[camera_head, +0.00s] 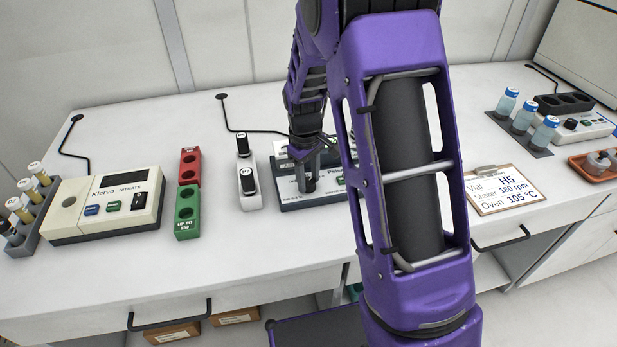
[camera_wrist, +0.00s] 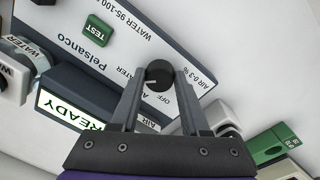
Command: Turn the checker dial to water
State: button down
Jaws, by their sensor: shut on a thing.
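The Pelsanco checker (camera_wrist: 110,55) is a box with a white top and dark sides. Its black dial (camera_wrist: 158,76) has a white pointer line and sits between my two fingertips. My gripper (camera_wrist: 160,73) is shut on the dial. The pointer line lies toward the left in the wrist view, on the side of the AIR and WATER labels; I cannot tell exactly which it marks. OFF is printed on the near right side. A lit display (camera_wrist: 70,110) reads READY. In the head view my gripper (camera_head: 308,180) is over the checker's front (camera_head: 330,198), and the dial is hidden.
A green TEST button (camera_wrist: 97,30) is on the checker's top. A clipboard (camera_head: 507,203) lies to the right.

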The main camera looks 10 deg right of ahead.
jog(key=shift+c, duration=2)
grip_release()
jog(key=shift+r, duration=0.1)
notch_tip(320, 180, up, 17)
jog(key=p, duration=0.2)
jog(key=shift+s+a, duration=0.3)
jog(key=shift+a, duration=0.1)
jog(key=shift+r, duration=0.1)
